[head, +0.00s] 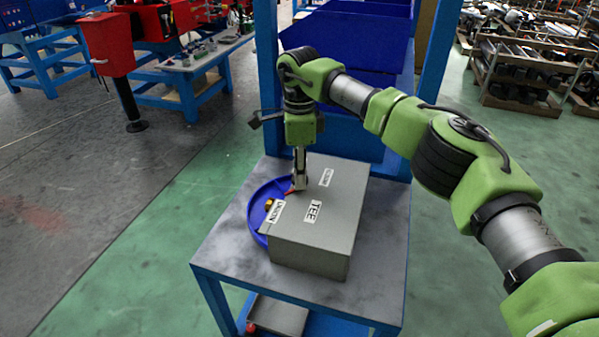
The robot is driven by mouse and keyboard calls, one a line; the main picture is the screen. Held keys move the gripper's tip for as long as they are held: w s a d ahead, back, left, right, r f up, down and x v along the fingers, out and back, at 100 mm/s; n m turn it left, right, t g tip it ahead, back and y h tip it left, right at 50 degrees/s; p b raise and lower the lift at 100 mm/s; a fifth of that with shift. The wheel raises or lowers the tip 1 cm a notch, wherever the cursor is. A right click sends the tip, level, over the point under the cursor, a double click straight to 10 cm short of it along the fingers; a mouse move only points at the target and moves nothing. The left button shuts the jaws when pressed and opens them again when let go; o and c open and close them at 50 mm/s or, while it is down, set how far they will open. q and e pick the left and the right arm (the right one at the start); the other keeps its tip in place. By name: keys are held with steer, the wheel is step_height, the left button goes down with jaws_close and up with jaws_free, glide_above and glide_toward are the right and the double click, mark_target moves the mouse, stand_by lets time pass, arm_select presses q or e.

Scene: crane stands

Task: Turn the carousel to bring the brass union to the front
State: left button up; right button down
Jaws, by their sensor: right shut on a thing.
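The carousel (256,208) is a blue round tray on a grey-topped table. A grey box-like cover (345,200) hides most of it, leaving the left part of the tray in view. A small brass-yellow piece (268,203) lies in this open part, beside a white label reading UNION (275,211); it looks like the brass union, but it is small and partly hidden. My right gripper (299,184) points down at the cover's back left edge, shut on a small red part (291,190) at the tray. My left gripper is out of view.
The cover carries a TEE label (313,211) and another label (326,177) too small to read. Blue posts and blue bins (345,45) stand close behind the table (228,235). The tabletop left of the tray is bare.

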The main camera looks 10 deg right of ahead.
steer(key=shift+r+m, duration=0.1)
steer(key=shift+m, duration=0.6)
steer(key=c, duration=1.6)
jaws_free()
step_height(320, 180, up, 12)
steer(key=shift+f, duration=0.1)
